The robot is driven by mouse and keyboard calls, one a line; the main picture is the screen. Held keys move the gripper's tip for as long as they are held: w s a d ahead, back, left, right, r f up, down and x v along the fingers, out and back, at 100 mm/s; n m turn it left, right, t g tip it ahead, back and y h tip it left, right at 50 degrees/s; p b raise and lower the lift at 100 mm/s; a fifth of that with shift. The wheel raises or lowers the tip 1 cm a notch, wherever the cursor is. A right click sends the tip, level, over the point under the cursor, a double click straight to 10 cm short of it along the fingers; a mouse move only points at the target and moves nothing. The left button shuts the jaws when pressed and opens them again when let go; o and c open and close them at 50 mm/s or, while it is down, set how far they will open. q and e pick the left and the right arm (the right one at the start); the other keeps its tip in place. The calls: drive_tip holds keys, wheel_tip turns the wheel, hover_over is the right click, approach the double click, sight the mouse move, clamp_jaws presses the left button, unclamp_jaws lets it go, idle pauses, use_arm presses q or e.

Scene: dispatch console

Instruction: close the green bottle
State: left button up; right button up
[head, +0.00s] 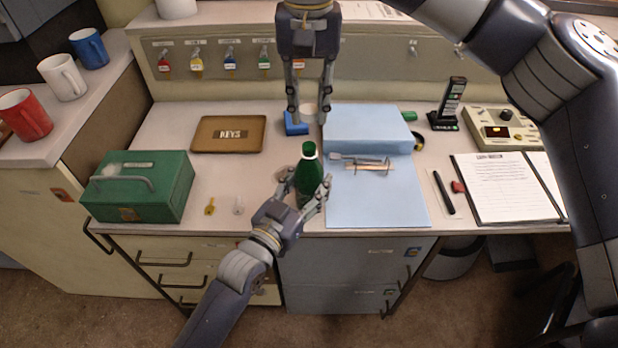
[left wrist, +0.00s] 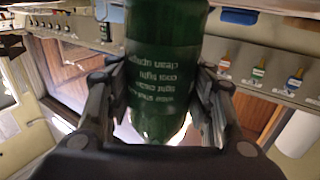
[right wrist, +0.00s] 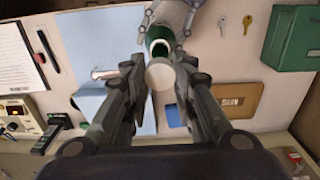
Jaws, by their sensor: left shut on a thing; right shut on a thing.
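The green bottle (head: 308,176) is upright near the counter's front edge, with a pale ring at its top. My left gripper (head: 308,190) is shut on its body. Its printed label shows between the fingers in the left wrist view (left wrist: 163,75). I cannot tell whether its base touches the counter. My right gripper (head: 308,116) points down behind the bottle, shut on a round white cap (right wrist: 160,75). The cap is apart from the bottle's mouth (right wrist: 158,46), which looks uncovered in the right wrist view.
A blue block (head: 296,123) lies by my right gripper. A light blue cloth (head: 380,205) with small tools is right of the bottle. A green cash box (head: 138,187), two keys and a KEYS tray (head: 228,134) are left. A clipboard (head: 505,188) lies right.

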drive_tip(key=shift+f, duration=2.45)
drive_tip(key=shift+f, duration=0.9)
drive_tip(key=shift+f, duration=0.5)
drive_tip(key=m, duration=1.9)
drive_tip(key=shift+f+m, duration=0.1)
drive_tip(key=shift+m, duration=0.2)
drive_tip(key=o, duration=0.6)
